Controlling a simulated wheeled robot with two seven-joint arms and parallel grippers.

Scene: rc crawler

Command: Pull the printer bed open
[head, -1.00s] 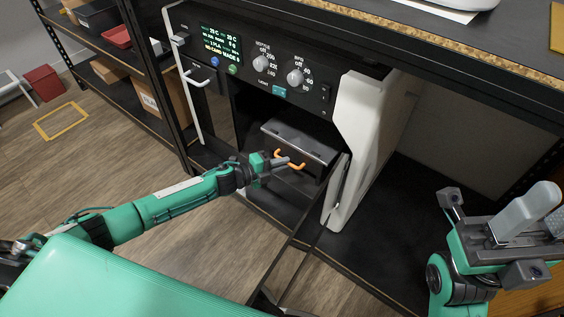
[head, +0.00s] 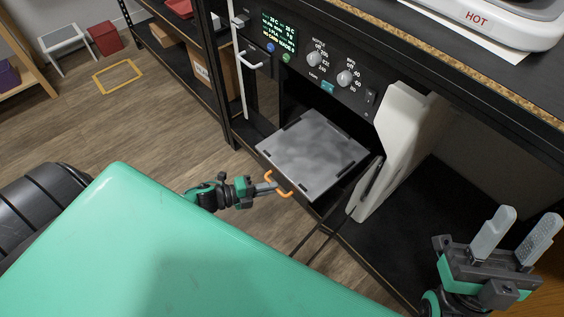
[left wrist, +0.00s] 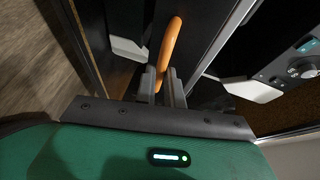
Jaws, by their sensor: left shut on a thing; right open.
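The grey printer bed (head: 314,152) sticks out of the printer's dark opening below the control panel (head: 318,58). An orange handle (head: 279,187) is on the bed's front edge. My left gripper (head: 268,187) is shut on the handle in the head view. In the left wrist view the orange handle (left wrist: 169,52) rises between the fingers of my left gripper (left wrist: 161,82). My right gripper (head: 515,238) is open and empty at the lower right, apart from the printer.
The white printer door (head: 398,135) stands open to the right of the bed. A white device marked HOT (head: 480,18) sits on the worktop above. Dark shelving (head: 180,60) stands on the left. Wooden floor (head: 150,130) is clear to the left of the bed.

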